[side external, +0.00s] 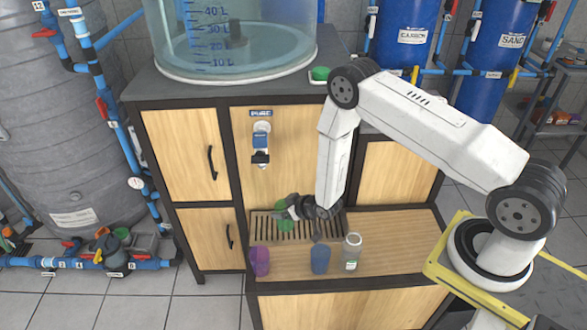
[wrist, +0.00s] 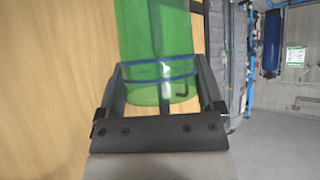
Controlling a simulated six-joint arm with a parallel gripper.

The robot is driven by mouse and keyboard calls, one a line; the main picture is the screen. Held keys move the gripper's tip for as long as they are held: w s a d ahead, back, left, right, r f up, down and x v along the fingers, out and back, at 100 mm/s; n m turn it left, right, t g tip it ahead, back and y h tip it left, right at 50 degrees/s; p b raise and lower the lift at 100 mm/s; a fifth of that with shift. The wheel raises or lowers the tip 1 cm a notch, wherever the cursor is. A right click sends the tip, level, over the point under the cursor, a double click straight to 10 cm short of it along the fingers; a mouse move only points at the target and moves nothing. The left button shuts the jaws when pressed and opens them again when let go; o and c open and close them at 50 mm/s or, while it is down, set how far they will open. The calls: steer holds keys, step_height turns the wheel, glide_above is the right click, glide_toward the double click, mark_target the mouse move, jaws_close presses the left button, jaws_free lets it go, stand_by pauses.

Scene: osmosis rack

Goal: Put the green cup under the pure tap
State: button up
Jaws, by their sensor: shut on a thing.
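The green cup (side external: 282,214) is in my gripper (side external: 290,208), low over the slotted drip grate (side external: 268,228). I cannot tell whether the cup touches the grate. The pure tap (side external: 261,155) is on the wooden panel below the PURE label (side external: 261,113); the cup is lower than the tap and a little to its right in the side view. In the wrist view the green cup (wrist: 155,35) fills the space between the fingers of my gripper (wrist: 155,72), which is shut on it. My gripper hides part of the cup in the side view.
A purple cup (side external: 260,261), a blue cup (side external: 320,259) and a clear bottle (side external: 352,252) stand on the counter (side external: 400,240) in front of the grate. The counter's right side is clear. A large clear tank (side external: 235,45) stands on top of the cabinet.

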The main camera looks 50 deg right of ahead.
mark_target(279, 205)
steer(key=x, duration=0.4)
steer(key=shift+w+d+r, duration=0.15)
steer(key=shift+w+r, duration=0.1)
steer(key=shift+w, duration=0.2)
steer(key=w+f, duration=0.4)
steer(key=f, duration=0.1)
steer(key=shift+w+f, duration=0.2)
steer(key=shift+f, duration=0.1)
steer(key=shift+w+f, duration=0.15)
steer(key=shift+f, duration=1.5)
steer(key=shift+f, duration=0.15)
steer(key=o, duration=0.9)
